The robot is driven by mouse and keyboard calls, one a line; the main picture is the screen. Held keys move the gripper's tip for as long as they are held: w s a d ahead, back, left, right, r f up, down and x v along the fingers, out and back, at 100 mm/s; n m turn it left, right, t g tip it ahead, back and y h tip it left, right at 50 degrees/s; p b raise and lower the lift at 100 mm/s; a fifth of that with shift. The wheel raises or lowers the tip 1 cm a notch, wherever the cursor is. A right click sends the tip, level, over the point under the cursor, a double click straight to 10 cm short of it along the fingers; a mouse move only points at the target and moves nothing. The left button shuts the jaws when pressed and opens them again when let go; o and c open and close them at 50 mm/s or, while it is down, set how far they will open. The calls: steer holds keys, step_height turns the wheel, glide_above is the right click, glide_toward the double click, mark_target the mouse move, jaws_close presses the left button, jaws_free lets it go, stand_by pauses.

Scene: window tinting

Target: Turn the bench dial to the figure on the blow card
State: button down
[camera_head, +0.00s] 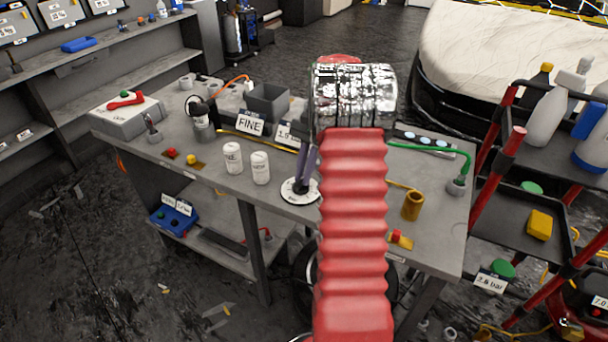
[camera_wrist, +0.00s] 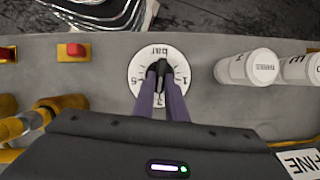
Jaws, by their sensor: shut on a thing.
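The bench dial (camera_head: 288,195) is a round white disc near the bench's front edge. In the wrist view its face (camera_wrist: 141,65) carries "bar" and several numerals around the rim. My gripper (camera_head: 301,184) reaches down over it from the right. The slim dark fingers (camera_wrist: 160,68) are shut on the dark knob at its centre. The fingers hide most of the knob and I cannot tell where its pointer is. A card reading "FINE" (camera_head: 250,123) stands behind the dial. A second card (camera_head: 287,134) beside it is partly covered by my arm; its figure seems to begin with 1.
Two white canisters (camera_head: 233,158) stand left of the dial. A grey bin (camera_head: 267,103) is behind the cards. A brass cup (camera_head: 412,205) and a green hose (camera_head: 432,149) are to the right. A trolley with bottles (camera_head: 545,122) stands beyond the bench's right end.

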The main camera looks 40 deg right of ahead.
steer(key=n, duration=0.1)
steer(key=n+g, duration=0.1)
steer(key=n, duration=0.1)
steer(key=shift+w+n+h, duration=0.2)
steer(key=shift+n+h, duration=0.1)
steer(key=n, duration=0.1)
steer(key=n+g, duration=0.1)
steer(key=n+h, duration=0.1)
steer(key=shift+w+a+n, duration=0.15)
steer(key=shift+w+n, duration=0.1)
steer(key=shift+n, duration=0.05)
steer(key=n, duration=0.2)
steer(key=n+g+h, duration=0.1)
steer(key=n, duration=0.1)
steer(key=n+h, duration=0.1)
steer(key=n, duration=0.1)
steer(key=shift+w+a, duration=0.2)
steer(key=shift+a, duration=0.2)
steer(key=c, duration=1.8)
jaws_free()
steer(key=shift+a+g, duration=0.1)
steer(key=shift+g, duration=0.2)
steer(key=shift+w+r, duration=0.1)
steer(key=v, duration=1.3)
steer(key=shift+r, duration=0.25)
